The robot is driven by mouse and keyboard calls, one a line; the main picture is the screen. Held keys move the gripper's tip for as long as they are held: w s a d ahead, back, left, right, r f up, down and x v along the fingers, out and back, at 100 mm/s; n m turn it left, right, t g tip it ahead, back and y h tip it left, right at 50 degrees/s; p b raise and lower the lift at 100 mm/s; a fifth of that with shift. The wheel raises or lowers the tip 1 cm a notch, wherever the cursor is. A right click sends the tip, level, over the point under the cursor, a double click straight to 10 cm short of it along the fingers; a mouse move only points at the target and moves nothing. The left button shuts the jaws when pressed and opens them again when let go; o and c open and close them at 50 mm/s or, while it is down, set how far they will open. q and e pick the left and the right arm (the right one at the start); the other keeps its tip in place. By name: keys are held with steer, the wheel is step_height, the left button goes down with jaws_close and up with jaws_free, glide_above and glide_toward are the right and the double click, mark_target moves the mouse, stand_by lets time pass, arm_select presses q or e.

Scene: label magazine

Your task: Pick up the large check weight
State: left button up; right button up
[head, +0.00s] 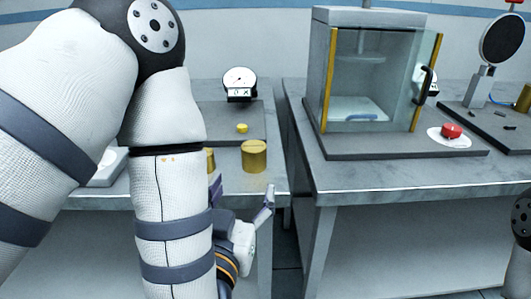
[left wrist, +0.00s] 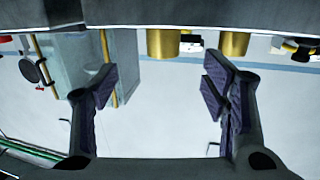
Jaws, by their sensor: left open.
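A large brass check weight (head: 255,156) stands upright near the front edge of the left bench. A second brass cylinder (head: 210,161) beside it is mostly hidden by my left arm, so I cannot compare their full sizes. A small brass weight (head: 242,128) stands farther back. My left gripper (head: 242,190) is open and empty, in front of the bench edge and apart from the large weight. In the left wrist view, the open fingers (left wrist: 165,85) have nothing between them; two brass cylinders show at the top, one left (left wrist: 163,43) and one right (left wrist: 233,45).
A dial gauge (head: 239,82) stands behind the weights. Right of a gap between benches, a glass-walled balance cabinet (head: 370,80) stands on the right bench (head: 345,180). A red button (head: 451,130) sits on a white disc there. My left arm covers much of the left bench.

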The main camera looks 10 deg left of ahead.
mark_target(251, 160)
arm_select(q)
steer(key=w+b, duration=0.1)
steer(key=w, duration=0.1)
steer(key=w+a+f+b, duration=0.1)
steer(key=w, duration=0.1)
steer(key=w+b, duration=0.1)
steer(key=w, duration=0.1)
steer(key=shift+a+f, duration=0.2)
steer(key=shift+f, duration=0.05)
steer(key=shift+w+d+r, duration=0.1)
steer(key=shift+w+r, duration=0.45)
steer(key=shift+w, duration=0.25)
steer(key=w, duration=0.5)
steer(key=shift+w+f, duration=0.15)
jaws_close()
arm_select(e)
steer(key=shift+g, duration=0.9)
steer(key=s+f, duration=0.3)
steer(key=shift+s+a+f, duration=0.15)
steer(key=shift+a+f, duration=0.15)
steer(key=shift+f, duration=0.1)
